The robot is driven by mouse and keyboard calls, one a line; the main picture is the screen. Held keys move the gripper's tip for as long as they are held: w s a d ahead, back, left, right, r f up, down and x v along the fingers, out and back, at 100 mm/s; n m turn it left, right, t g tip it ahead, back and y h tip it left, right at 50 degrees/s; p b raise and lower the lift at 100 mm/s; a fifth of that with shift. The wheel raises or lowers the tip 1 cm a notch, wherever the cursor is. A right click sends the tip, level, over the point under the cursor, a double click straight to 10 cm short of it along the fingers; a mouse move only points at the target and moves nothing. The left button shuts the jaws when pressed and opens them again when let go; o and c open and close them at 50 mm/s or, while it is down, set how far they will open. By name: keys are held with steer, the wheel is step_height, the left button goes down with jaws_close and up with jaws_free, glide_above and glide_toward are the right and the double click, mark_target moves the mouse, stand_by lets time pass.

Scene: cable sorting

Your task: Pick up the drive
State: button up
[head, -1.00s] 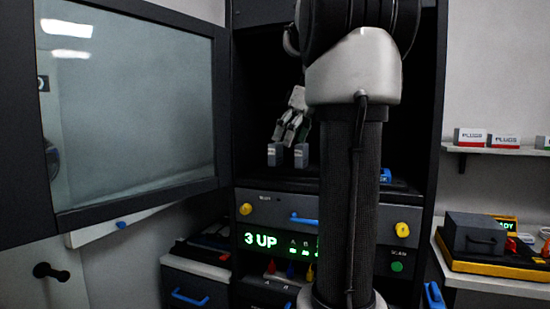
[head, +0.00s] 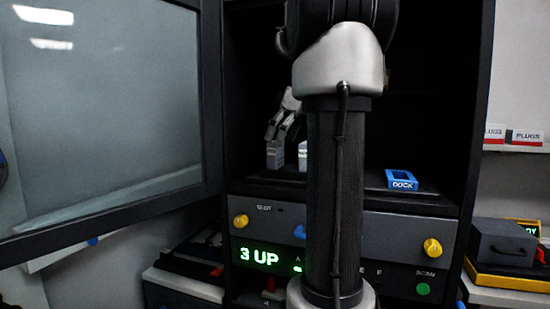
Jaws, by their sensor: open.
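I cannot pick out the drive in the head view; my arm column covers part of the cabinet. My gripper (head: 289,155) is inside the dark open cabinet, left of my column, pointing down. Its two grey fingertips are spread apart just above the shelf, the right one partly hidden by the column. I see nothing clearly held between them. A blue tray marked DOCK (head: 401,179) sits on the same shelf, right of my column and well apart from my gripper.
The cabinet's glass door (head: 100,110) stands open at the left. Below the shelf is a grey panel (head: 400,232) with yellow knobs, a green SCAN button (head: 423,289) and a display (head: 259,257) reading 3 UP. A side counter at the right holds a dark grey case (head: 500,243).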

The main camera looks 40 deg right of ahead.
mark_target(276, 154)
steer(key=x, duration=0.5)
steer(key=shift+s+f, duration=0.15)
steer(key=shift+f, duration=0.05)
steer(key=c, duration=1.3)
